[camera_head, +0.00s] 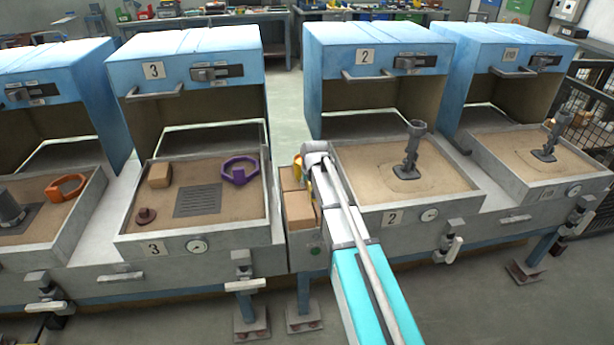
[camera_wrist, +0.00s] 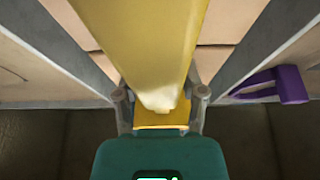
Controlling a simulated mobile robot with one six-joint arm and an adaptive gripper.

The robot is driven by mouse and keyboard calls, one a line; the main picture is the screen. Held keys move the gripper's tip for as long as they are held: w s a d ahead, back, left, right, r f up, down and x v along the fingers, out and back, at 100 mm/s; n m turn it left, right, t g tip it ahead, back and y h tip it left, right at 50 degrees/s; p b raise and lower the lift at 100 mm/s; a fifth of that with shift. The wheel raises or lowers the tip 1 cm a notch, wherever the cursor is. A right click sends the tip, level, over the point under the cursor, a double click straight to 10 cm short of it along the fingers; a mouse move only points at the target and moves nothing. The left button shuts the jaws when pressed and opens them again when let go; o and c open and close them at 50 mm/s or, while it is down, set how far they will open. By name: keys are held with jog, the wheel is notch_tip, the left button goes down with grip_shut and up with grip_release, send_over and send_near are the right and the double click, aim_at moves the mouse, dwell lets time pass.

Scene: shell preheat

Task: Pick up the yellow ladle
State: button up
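The yellow ladle (camera_wrist: 135,35) fills the upper middle of the wrist view, very close to the camera. It runs down between the two fingers of my gripper (camera_wrist: 160,97). The fingers press against its left and right sides, so my gripper looks shut on it. In the head view, only a small yellow part of the ladle (camera_head: 303,170) shows beside the end of my arm. My fingertips are hidden there.
Tan blocks (camera_head: 299,208) sit in the narrow gap between stations 3 and 2. The left sand tray holds a purple ring-shaped thing (camera_head: 239,171), also in the wrist view (camera_wrist: 291,86). The right tray (camera_head: 375,185) holds a grey upright post (camera_head: 411,150). Blue hoods stand behind.

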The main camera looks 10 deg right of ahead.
grip_shut()
jog(key=shift+r, duration=0.15)
notch_tip(320, 180, up, 3)
jog(key=p, duration=0.3)
jog(key=s+d+r+p, duration=0.6)
jog(key=s+r+p, duration=0.3)
jog(key=s, duration=0.3)
jog(key=shift+s+r+p, duration=0.3)
jog(key=shift+r+p, duration=0.05)
jog(key=shift+p, duration=0.15)
jog(key=shift+d, duration=0.1)
dwell(0.3)
